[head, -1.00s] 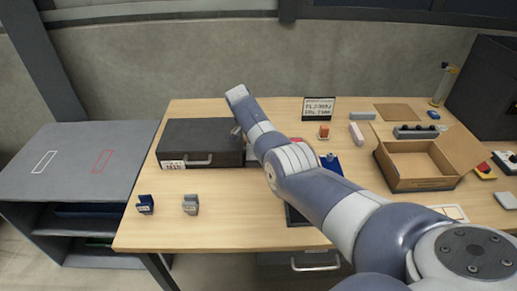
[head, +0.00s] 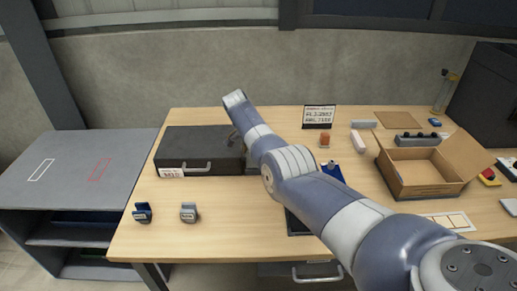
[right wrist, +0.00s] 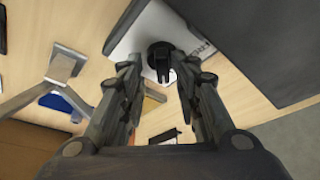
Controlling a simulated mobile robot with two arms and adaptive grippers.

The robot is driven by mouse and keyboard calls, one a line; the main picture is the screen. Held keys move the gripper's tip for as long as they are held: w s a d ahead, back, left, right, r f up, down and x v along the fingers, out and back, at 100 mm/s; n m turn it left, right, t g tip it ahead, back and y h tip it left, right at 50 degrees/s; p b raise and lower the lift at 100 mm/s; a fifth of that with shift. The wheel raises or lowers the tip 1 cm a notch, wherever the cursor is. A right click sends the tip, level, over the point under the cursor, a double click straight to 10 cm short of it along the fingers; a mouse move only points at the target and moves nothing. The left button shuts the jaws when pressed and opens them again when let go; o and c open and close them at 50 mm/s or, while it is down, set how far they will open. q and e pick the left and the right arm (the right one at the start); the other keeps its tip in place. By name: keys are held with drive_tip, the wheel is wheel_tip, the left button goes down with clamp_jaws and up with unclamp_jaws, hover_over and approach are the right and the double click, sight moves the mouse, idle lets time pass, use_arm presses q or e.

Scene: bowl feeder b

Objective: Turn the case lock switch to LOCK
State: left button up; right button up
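The black case (head: 200,145) lies closed on the left part of the table, with its handle toward the front. My right arm reaches across to the case's right end, where its gripper is small and mostly hidden in the head view. In the right wrist view a black switch knob (right wrist: 160,52) stands on a pale plate (right wrist: 143,32) beside a large dark surface. My right gripper (right wrist: 154,64) is open, its two fingertips on either side of the knob; I cannot tell whether they touch it. My left gripper is out of view.
Two small blocks, dark blue (head: 142,213) and grey (head: 189,212), stand in front of the case. A grey shelf unit (head: 75,165) adjoins the table's left side.

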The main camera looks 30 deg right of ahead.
drive_tip(key=shift+f, duration=0.2)
drive_tip(key=shift+w+r, duration=0.1)
drive_tip(key=shift+a+r, duration=0.1)
drive_tip(key=shift+r, duration=0.1)
drive_tip(key=v, duration=1.1)
drive_tip(key=shift+r, duration=0.2)
drive_tip(key=shift+a, duration=0.1)
